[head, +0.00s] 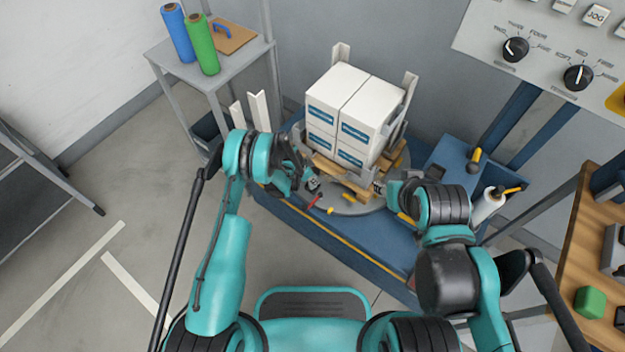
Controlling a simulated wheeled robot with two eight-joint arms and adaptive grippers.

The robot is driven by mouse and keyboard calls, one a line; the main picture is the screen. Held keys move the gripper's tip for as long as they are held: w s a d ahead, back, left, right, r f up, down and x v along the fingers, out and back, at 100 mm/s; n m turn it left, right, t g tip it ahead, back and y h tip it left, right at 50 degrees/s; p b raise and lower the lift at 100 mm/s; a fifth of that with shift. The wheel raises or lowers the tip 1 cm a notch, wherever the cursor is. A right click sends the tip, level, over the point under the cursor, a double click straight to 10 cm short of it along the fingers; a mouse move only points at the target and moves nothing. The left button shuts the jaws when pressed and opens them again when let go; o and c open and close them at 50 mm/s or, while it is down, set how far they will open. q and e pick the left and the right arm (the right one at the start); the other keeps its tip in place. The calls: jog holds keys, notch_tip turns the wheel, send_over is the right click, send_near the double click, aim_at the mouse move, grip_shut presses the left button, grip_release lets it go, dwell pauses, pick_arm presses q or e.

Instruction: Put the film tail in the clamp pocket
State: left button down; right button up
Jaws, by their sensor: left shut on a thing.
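My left gripper (313,185) is at the front left edge of the round turntable (354,208), just in front of the boxes. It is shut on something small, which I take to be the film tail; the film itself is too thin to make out. A red lever (314,201) with a yellow piece beside it lies just below that gripper, possibly part of the clamp; I cannot make out the pocket. My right gripper (380,188) is at the turntable's front right, by the pallet; its fingers are too small to read. A white film roll (487,205) stands at the right.
White boxes (352,112) are stacked on a wooden pallet (345,182) on the turntable, between grey upright posts. A blue base (340,243) lies beneath. A grey side table (215,70) with blue and green rolls is at upper left, a control panel (550,50) at upper right.

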pick_arm(q)
jog(key=shift+f, duration=0.1)
jog(key=c, duration=1.4)
grip_release()
